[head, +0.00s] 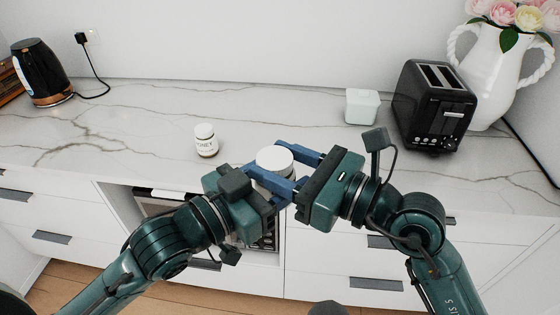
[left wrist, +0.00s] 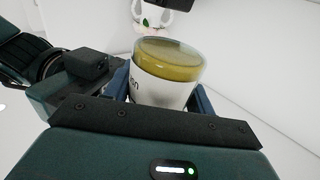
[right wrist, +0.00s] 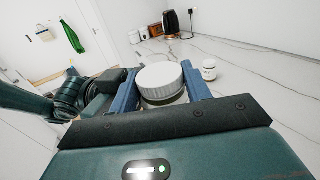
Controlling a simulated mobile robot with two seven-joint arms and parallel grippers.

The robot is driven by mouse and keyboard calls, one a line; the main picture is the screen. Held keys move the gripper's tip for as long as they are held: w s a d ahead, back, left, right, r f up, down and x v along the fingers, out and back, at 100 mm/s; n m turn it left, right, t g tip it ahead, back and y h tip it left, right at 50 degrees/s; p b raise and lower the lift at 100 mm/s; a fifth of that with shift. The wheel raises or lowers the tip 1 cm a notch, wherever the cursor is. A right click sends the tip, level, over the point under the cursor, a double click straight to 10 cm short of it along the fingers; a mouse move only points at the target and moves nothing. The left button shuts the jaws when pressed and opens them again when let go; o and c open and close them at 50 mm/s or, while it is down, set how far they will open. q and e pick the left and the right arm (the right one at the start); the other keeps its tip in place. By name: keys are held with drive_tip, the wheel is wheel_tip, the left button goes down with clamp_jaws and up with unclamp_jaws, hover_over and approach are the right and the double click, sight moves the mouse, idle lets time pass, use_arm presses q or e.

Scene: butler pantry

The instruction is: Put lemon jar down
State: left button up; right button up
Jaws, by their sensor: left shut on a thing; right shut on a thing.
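The lemon jar has a white lid (head: 274,158) and shows between my two grippers, in front of the counter's front edge in the head view. My left gripper (head: 268,176) and my right gripper (head: 287,166) are both shut on it, their blue fingers at its sides. In the left wrist view the jar (left wrist: 165,75) shows yellowish glass and a white label ending in "on". In the right wrist view its ribbed white lid (right wrist: 160,76) is between the right fingers. Much of its body is hidden by the fingers in the head view.
A honey jar (head: 206,143) stands upright on the marble counter (head: 130,130), left of the grippers. A pale green box (head: 362,107), a black toaster (head: 435,110) and a white flower vase (head: 490,75) stand to the right. A black kettle (head: 40,75) is far left. Counter between honey jar and box is clear.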

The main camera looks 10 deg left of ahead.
use_arm(q)
drive_tip(key=o, duration=1.3)
